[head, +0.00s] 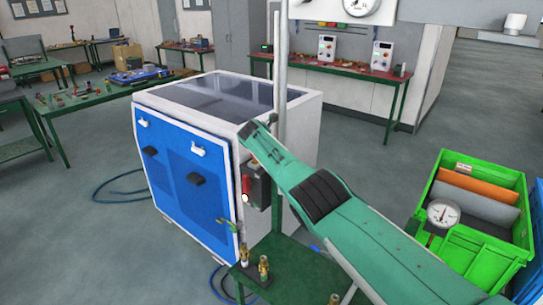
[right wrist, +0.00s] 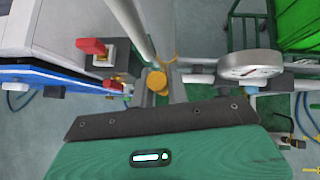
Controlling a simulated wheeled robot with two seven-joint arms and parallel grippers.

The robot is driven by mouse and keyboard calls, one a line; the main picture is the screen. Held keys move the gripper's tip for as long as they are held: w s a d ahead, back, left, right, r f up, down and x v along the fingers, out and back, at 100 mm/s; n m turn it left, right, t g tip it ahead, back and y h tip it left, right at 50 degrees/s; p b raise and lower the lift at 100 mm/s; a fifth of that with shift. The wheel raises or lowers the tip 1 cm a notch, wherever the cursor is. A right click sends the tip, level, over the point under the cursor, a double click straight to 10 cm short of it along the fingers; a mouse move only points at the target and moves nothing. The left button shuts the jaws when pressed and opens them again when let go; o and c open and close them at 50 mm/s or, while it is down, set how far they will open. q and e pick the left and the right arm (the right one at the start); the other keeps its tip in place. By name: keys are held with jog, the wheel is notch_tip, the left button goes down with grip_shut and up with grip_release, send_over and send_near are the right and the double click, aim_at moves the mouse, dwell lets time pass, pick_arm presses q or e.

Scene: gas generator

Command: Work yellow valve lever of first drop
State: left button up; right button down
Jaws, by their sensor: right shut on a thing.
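My right gripper (right wrist: 161,92) shows in the right wrist view, with its two grey fingers on either side of a yellow piece (right wrist: 156,81), which I take to be the yellow valve lever. The gripper is shut on it. The piece sits close to a pale vertical pipe (right wrist: 131,25). In the head view my green right arm reaches in from the lower right and covers the gripper, its fingers and the lever. The pale pipe (head: 281,75) rises behind the arm there. My left gripper is in neither view.
A white and blue cabinet (head: 190,185) with a red switch (head: 246,186) stands left of the arm. A gauge (head: 443,213) and a green crate (head: 490,250) stand to the right. Brass fittings (head: 263,267) stand on a green frame below.

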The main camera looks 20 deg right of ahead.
jog(key=shift+f, duration=0.1)
dwell(0.3)
jog(key=c, duration=1.4)
grip_release()
jog(key=shift+o, duration=0.2)
jog(key=shift+a+r+p, duration=0.2)
jog(key=shift+r+p, duration=0.3)
jog(key=shift+p, duration=0.15)
jog(key=v, duration=1.3)
jog(key=shift+f, duration=0.25)
jog(key=shift+s+a, duration=0.1)
jog(key=shift+s, duration=0.1)
